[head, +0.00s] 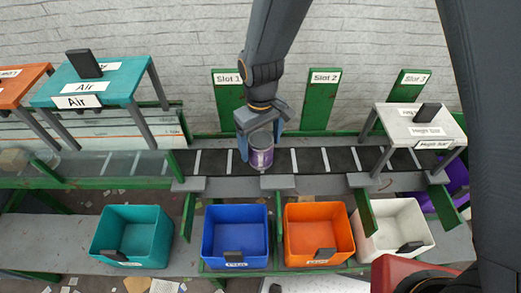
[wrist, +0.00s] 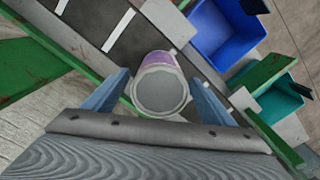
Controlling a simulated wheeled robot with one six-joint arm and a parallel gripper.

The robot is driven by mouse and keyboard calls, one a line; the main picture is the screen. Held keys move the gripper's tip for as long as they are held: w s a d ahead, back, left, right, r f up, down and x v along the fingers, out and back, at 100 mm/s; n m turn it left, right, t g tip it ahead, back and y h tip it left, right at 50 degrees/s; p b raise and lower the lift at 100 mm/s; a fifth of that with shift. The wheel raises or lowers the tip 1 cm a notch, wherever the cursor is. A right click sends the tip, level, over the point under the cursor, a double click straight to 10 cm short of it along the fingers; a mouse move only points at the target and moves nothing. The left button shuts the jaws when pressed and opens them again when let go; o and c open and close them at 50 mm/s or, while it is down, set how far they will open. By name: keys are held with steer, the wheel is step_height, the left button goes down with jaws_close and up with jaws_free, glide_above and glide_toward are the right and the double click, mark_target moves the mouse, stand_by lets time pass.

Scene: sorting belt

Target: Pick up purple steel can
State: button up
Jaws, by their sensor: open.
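The purple steel can (head: 261,155) stands upright on the dark belt (head: 312,160), in front of the Slot 1 panel. Its grey top and purple side also show in the wrist view (wrist: 160,88). My gripper (head: 260,150) is over the can, with its blue fingers open on either side of it. In the wrist view my gripper (wrist: 160,92) shows a gap between each finger and the can, so the fingers look apart from it. The can's base is not clear in the wrist view.
Teal (head: 168,235), blue (head: 207,240), orange (head: 288,240) and white (head: 362,236) bins stand in front of the belt. A teal Air stand (head: 120,80) is at left and a white Height Sort stand (head: 389,125) at right. Green slot panels (head: 321,98) line the back.

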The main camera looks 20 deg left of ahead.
steer(key=shift+f+p, duration=0.65)
steer(key=shift+f, duration=1.3)
steer(key=c, duration=1.1)
